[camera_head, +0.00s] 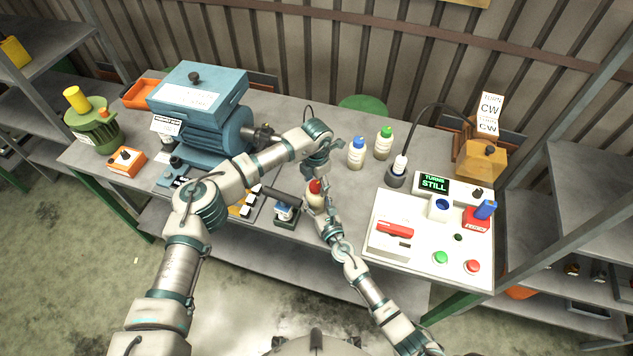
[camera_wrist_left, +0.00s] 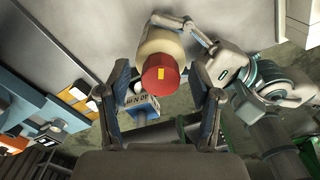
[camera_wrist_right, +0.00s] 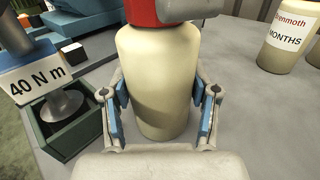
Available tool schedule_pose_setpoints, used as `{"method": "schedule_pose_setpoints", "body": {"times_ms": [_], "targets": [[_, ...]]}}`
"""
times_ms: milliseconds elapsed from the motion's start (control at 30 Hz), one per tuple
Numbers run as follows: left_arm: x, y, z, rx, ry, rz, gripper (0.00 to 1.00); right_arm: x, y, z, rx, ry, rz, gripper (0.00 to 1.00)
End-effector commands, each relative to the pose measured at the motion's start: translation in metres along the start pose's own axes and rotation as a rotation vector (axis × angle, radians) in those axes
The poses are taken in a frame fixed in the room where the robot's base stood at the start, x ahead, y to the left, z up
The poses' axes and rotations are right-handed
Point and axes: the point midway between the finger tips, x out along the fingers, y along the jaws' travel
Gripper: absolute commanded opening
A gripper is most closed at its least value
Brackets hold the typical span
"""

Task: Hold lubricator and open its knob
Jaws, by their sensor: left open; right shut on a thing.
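The lubricator (camera_head: 314,200) is a cream bottle with a red knob on top, upright near the table's front edge in the head view. My right gripper (camera_wrist_right: 162,100) is shut on its cream body (camera_wrist_right: 157,75), one finger on each side. The red knob (camera_wrist_left: 160,78) faces the left wrist camera, with a yellow mark on its top. My left gripper (camera_head: 320,172) is open above the knob. In the left wrist view, its fingers stand apart on either side of the knob. The upper part of the knob is cut off in the right wrist view.
A small dark-green holder (camera_wrist_right: 70,130) with a "40 N m" tag stands close beside the lubricator. Blue-capped (camera_head: 357,152) and green-capped (camera_head: 383,142) bottles stand behind it. A blue motor (camera_head: 205,110) is at left, and a white control panel (camera_head: 425,240) with buttons is at right.

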Motion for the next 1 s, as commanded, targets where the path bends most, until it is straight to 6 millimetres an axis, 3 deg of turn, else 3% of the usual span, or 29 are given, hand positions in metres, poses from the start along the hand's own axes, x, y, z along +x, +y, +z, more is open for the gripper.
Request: {"method": "schedule_pose_setpoints", "body": {"times_ms": [167, 500, 700, 1000], "targets": [[-0.008, 0.000, 0.000, 0.000, 0.000, -0.001, 0.65, 0.000, -0.002, 0.000, 0.000, 0.001, -0.004, 0.02], [-0.079, 0.001, 0.001, 0.000, -0.002, 0.002, 0.65, 0.000, -0.003, -0.001, -0.001, 0.001, -0.006, 0.02], [-0.109, 0.001, 0.001, 0.000, -0.001, 0.000, 0.65, 0.000, -0.003, -0.001, -0.001, 0.001, -0.006, 0.02], [-0.119, 0.001, 0.001, 0.000, 0.000, -0.001, 0.65, 0.000, -0.004, -0.001, -0.001, 0.001, -0.007, 0.02]]}}
